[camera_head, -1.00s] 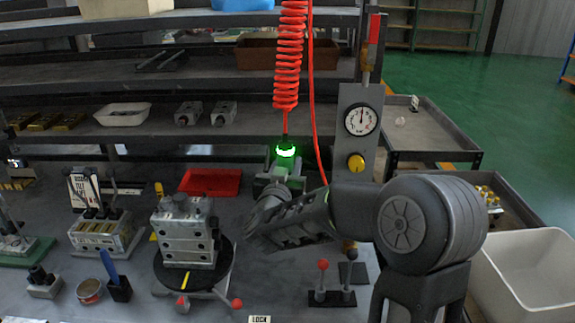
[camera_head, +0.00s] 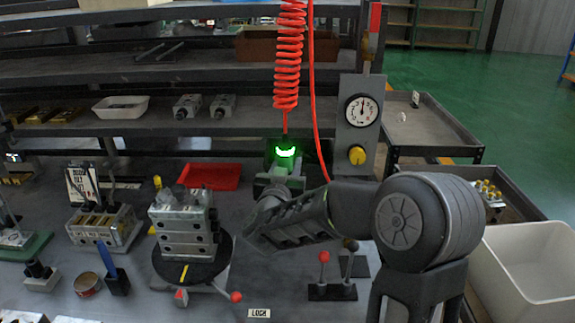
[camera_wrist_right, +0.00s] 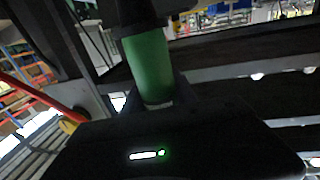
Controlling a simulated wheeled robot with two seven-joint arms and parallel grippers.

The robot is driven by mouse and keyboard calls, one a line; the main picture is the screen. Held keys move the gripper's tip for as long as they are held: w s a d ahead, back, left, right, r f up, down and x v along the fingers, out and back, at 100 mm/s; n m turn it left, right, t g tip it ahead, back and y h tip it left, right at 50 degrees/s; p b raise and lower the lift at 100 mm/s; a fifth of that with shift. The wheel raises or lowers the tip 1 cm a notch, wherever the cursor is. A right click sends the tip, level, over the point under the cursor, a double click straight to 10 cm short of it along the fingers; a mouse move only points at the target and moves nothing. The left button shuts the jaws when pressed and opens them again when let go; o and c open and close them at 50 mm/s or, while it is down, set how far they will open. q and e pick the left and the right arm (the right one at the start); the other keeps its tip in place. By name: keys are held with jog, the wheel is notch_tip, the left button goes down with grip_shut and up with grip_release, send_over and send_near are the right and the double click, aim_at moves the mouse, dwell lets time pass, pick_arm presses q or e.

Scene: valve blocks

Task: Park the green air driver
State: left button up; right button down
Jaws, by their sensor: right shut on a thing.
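The green air driver (camera_head: 286,154) hangs upright from a red coiled hose, its ring lit green. In the right wrist view its green cylindrical body (camera_wrist_right: 148,68) stands at the gripper, with its upper end cut off by the picture. My right gripper (camera_head: 279,180) comes in from the right and is shut on the driver. My forearm and the gripper hide the driver's lower part, and its tip is not visible. My left gripper is in neither view. I cannot make out a separate parking holder near the driver.
A metal valve block (camera_head: 184,228) sits on a black turntable left of my gripper. A red tray (camera_head: 212,177) lies behind it. A gauge post (camera_head: 358,118) stands just right of the hose. Red and black levers (camera_head: 331,291) stand below my forearm. A white bin (camera_head: 525,275) is at right.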

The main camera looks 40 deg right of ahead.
jog(key=shift+f+b, duration=1.1)
jog(key=shift+f, duration=0.3)
jog(key=c, duration=1.1)
grip_release()
jog(key=shift+o, duration=1)
jog(key=v, duration=0.8)
jog(key=shift+w, duration=0.1)
